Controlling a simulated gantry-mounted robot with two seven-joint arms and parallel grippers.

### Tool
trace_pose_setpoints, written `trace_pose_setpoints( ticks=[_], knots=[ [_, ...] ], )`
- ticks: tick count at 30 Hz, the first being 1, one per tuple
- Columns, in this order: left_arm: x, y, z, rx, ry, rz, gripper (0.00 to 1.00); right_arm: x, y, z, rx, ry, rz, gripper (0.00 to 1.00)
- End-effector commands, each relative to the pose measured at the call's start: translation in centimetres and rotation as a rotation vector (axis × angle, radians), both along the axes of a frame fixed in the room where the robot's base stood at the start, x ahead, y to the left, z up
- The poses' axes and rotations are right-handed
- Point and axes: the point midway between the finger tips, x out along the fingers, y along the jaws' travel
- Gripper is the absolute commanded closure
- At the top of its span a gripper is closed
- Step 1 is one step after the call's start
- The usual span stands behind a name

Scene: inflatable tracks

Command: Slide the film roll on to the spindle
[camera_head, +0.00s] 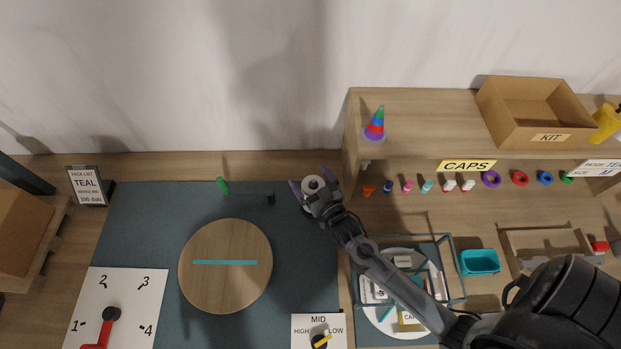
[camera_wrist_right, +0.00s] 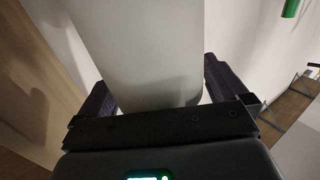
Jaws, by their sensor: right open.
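The white film roll (camera_head: 313,184) is at the back right of the blue-grey mat. My right gripper (camera_head: 310,182) is around it with its dark purple fingers open, one on each side. In the right wrist view the roll (camera_wrist_right: 140,45) fills the space between the fingers; I cannot tell whether either touches it. A dark bar with a green end (camera_head: 222,185), probably the spindle, is left of the roll, apart from it. A green piece (camera_wrist_right: 291,8) also shows at the top right of the wrist view. My left gripper is not in view.
A round wooden disc (camera_head: 225,288) with a teal stripe lies on the mat (camera_head: 140,225). A numbered dial board (camera_head: 135,285) is front left. A wooden shelf (camera_head: 430,105) with a KIT box (camera_head: 548,137) stands at the right. A wire-framed box is below my right arm.

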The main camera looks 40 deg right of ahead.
Motion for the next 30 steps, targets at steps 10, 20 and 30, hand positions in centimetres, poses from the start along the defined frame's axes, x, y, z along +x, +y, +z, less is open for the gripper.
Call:
trace_pose_setpoints(
  ticks=[10, 20, 30],
  knots=[
    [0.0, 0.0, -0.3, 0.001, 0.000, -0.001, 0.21, -2.6, 0.5, -0.2, 0.001, 0.003, 0.001, 0.00],
    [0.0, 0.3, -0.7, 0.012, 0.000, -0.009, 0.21, -8.1, 1.4, -0.1, 0.001, 0.001, -0.001, 0.00],
    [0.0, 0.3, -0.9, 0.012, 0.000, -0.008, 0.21, -10.6, 1.9, 0.1, 0.000, -0.003, 0.000, 0.00]
  ],
)
